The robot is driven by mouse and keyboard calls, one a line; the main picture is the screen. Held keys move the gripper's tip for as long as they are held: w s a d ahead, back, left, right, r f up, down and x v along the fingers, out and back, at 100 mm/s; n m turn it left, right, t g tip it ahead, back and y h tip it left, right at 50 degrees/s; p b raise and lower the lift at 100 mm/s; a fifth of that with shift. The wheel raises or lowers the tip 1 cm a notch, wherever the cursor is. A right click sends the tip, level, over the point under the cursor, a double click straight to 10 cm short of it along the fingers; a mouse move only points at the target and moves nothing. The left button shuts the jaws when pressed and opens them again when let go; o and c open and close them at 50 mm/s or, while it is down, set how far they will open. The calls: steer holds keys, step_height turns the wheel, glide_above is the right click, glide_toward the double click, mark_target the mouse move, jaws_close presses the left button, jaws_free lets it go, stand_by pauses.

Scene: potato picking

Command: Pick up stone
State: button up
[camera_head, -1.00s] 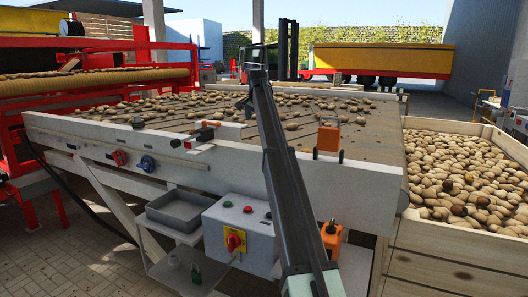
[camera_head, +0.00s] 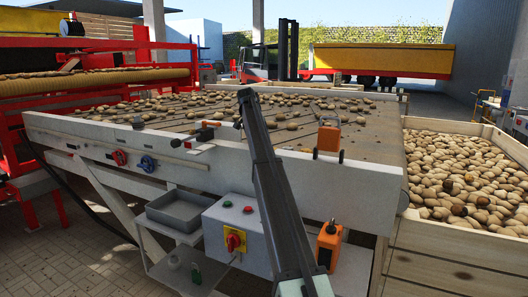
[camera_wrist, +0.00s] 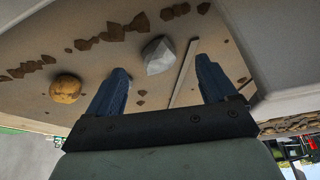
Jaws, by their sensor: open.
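A pale grey, faceted stone (camera_wrist: 159,55) lies on the brown sorting surface in the wrist view. My gripper (camera_wrist: 161,66) is open, with its two blue fingers apart and nothing held between them. The stone shows just beyond the fingertips, in line with the gap between them and apart from both fingers. A yellow-brown potato (camera_wrist: 66,89) lies left of the left finger. In the head view I cannot pick out the stone, and the fingers cannot be made out at the far end of my arm.
The sorting table (camera_head: 110,143) carries many scattered potatoes behind its white side wall. An orange device (camera_head: 329,136) stands on the near edge, right of my arm. A wooden crate (camera_head: 450,258) full of potatoes stands at right. Dark clods (camera_wrist: 115,32) lie beyond the stone.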

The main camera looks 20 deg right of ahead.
steer(key=shift+d+x, duration=0.25)
steer(key=shift+x, duration=1.25)
steer(key=shift+d+x, duration=0.25)
steer(key=shift+x, duration=1.25)
steer(key=shift+w+r, duration=0.1)
steer(key=shift+r, duration=0.1)
steer(key=shift+c, duration=0.3)
steer(key=c, duration=1.1)
steer(key=shift+r, duration=0.1)
